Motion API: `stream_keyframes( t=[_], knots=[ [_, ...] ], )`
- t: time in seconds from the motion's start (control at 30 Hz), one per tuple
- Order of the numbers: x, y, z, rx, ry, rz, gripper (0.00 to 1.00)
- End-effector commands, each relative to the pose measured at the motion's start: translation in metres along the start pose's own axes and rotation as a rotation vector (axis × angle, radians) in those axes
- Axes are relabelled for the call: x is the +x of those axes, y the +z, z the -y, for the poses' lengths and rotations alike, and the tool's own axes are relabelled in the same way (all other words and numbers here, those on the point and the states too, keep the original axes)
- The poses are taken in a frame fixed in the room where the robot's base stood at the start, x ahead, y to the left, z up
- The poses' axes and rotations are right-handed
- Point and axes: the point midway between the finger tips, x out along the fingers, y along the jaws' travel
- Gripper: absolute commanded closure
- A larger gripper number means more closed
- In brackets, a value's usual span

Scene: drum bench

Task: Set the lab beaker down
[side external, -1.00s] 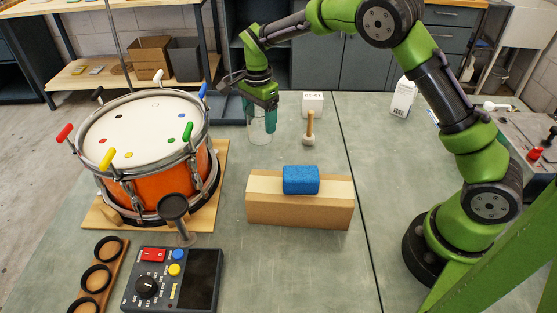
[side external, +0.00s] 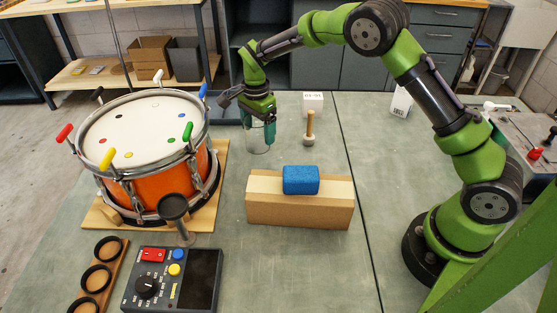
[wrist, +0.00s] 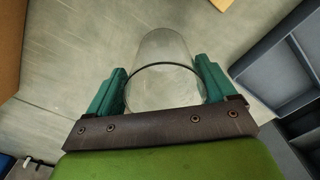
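The lab beaker (side external: 257,147) is clear glass and upright, to the right of the drum. My gripper (side external: 257,133) points down with its teal fingers on either side of the beaker's upper part. In the wrist view the beaker (wrist: 163,50) sits between the two fingers of my gripper (wrist: 164,88), which appear to press on its sides near the rim. The beaker's base is close to the bench top; I cannot tell whether it touches. The beaker looks empty.
The orange drum (side external: 150,178) stands left of the beaker. The bench (side external: 235,185) between is clear.

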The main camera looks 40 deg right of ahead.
Motion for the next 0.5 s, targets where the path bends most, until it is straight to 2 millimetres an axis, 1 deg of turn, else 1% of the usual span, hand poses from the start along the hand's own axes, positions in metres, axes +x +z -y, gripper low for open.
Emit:
stream_keyframes(
  t=[0.07,0.17,0.27,0.5],
  knots=[
    [-0.004,0.000,0.000,0.000,-0.002,0.000,0.00],
    [-0.015,0.000,0.001,-0.001,-0.004,0.000,0.00],
    [-0.035,0.000,0.001,-0.001,-0.007,0.000,0.00],
    [-0.087,0.000,0.001,-0.001,-0.007,0.000,0.00]
  ],
)
